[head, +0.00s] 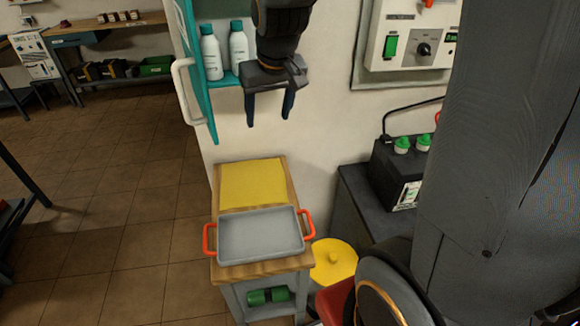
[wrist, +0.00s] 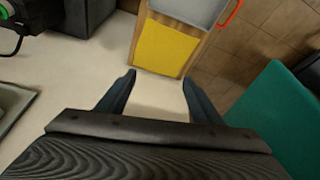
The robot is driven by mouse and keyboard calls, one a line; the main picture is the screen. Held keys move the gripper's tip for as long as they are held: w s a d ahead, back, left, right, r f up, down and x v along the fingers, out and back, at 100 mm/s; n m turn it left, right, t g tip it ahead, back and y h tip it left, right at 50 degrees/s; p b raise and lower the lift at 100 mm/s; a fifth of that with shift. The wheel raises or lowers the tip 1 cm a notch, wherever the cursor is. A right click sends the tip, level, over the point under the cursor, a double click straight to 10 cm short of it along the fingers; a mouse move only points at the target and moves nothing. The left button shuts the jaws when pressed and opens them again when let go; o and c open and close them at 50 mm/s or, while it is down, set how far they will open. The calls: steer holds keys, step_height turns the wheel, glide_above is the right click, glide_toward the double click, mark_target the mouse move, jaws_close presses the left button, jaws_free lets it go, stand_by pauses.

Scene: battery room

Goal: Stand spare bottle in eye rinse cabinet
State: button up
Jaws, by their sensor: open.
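The teal eye rinse cabinet (head: 188,62) is on the wall at upper centre-left of the head view, with a pale handle at its left. My gripper (head: 269,118) is open and empty, just right of and below the bottles, pointing down. In the wrist view my gripper (wrist: 160,85) has nothing between its fingers. A teal panel (wrist: 275,115) shows at right there, likely part of the cabinet.
Below stands a wooden-topped cart (head: 262,270) with a yellow mat (head: 252,184) and a grey tray (head: 262,236) with red handles, empty. A yellow lid (head: 333,262) is beside it. A black battery (head: 398,172) and a wall control panel (head: 412,40) are at right. Floor at left is open.

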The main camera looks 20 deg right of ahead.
steer(key=s+f+g, duration=0.1)
steer(key=s+f, duration=0.3)
steer(key=s, duration=0.3)
steer(key=s+f+g, duration=0.1)
steer(key=s+f, duration=0.3)
steer(key=s, duration=0.3)
steer(key=shift+s, duration=0.15)
